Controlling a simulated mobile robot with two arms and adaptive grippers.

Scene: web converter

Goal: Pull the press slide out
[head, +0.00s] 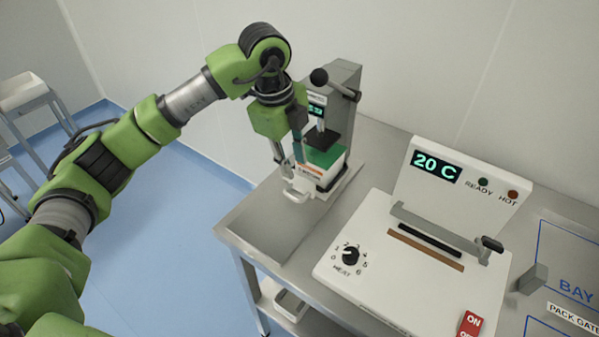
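The press (345,85) stands at the back left of the steel table, with a black-knobbed lever and a small lit display. Its slide (315,178) is a white block with an orange label and a green top, sitting low under the dark press head. A pale loop handle (296,193) sticks out from the slide's front. My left gripper (288,161) points down just above and behind the handle, beside the slide's left front. Its two dark fingers look apart with nothing seen between them. Contact with the slide cannot be told. My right gripper is out of view.
A white heat sealer (410,270) reading 20 C, with a dial and red switch, fills the table's right. Bare steel table top (262,225) lies in front of the slide. A tray (290,306) sits on the lower shelf. Wall stands close behind.

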